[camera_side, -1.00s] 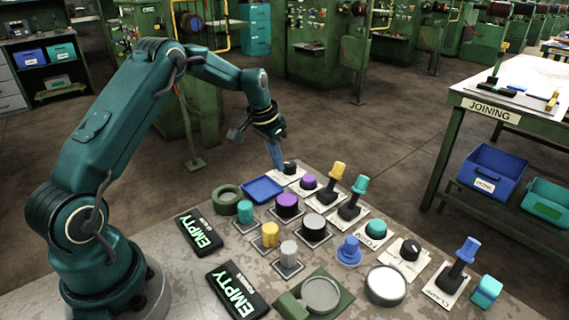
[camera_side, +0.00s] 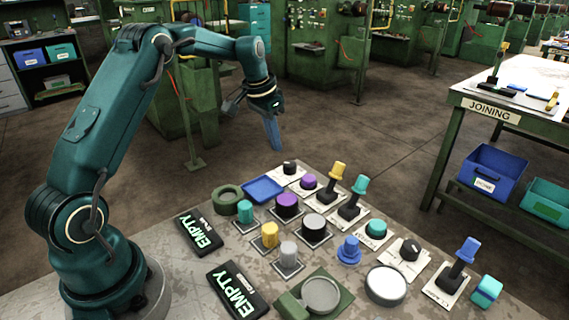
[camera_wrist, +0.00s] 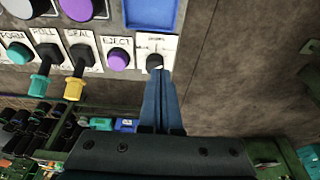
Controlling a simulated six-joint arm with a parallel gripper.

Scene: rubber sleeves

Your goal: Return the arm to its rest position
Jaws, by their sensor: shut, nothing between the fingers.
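My gripper (camera_side: 274,136) is in the air above the far edge of the work table, behind the black knob (camera_side: 290,168). Its blue fingers are shut together with nothing between them. In the wrist view the shut fingers (camera_wrist: 158,95) point up the picture, and their tips overlap the lower part of the black knob (camera_wrist: 154,61) on its white plate. In the side view the fingertips are clearly apart from the knob. My arm is raised and reaches out to the right from its base.
The table holds a blue tray (camera_side: 263,189), a green ring (camera_side: 226,201), purple buttons (camera_side: 288,201), yellow (camera_side: 339,172) and teal (camera_side: 360,185) levers, and two black EMPTY signs (camera_side: 199,234). A JOINING bench (camera_side: 489,112) stands at the right. The air around my gripper is clear.

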